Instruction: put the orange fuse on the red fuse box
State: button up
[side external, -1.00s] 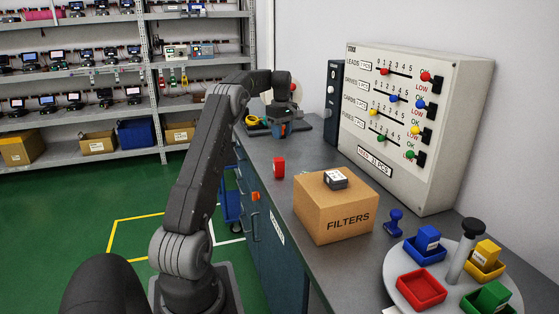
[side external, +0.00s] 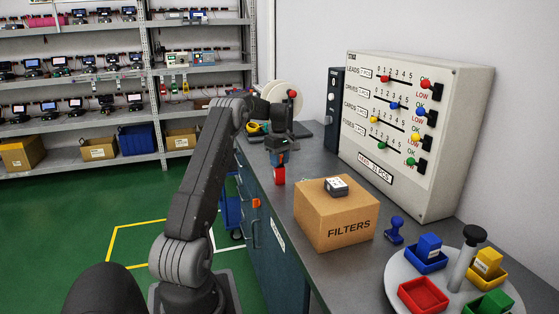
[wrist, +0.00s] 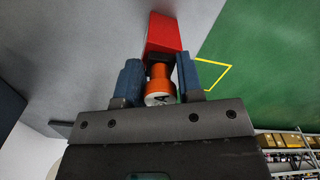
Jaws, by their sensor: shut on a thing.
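My gripper (side external: 278,158) is over the counter near its front edge, pointing down, just above a red box (side external: 279,175). In the wrist view, the blue fingers of my gripper (wrist: 159,72) are shut on the orange fuse (wrist: 160,76), which has a pale end with a dark mark. The red box (wrist: 165,34) shows just beyond the fuse, with a dark patch on its near side. I cannot tell whether the fuse touches the box. The fuse is too small to make out clearly in the side view.
A cardboard FILTERS box (side external: 336,218) with a small grey device (side external: 336,186) on top stands to the right. A blue stamp-shaped object (side external: 394,230) and a turntable (side external: 455,296) with coloured bins are nearer. A slider panel (side external: 415,130) stands behind.

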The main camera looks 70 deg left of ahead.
jog(key=shift+f, duration=0.1)
jog(key=o, duration=0.9)
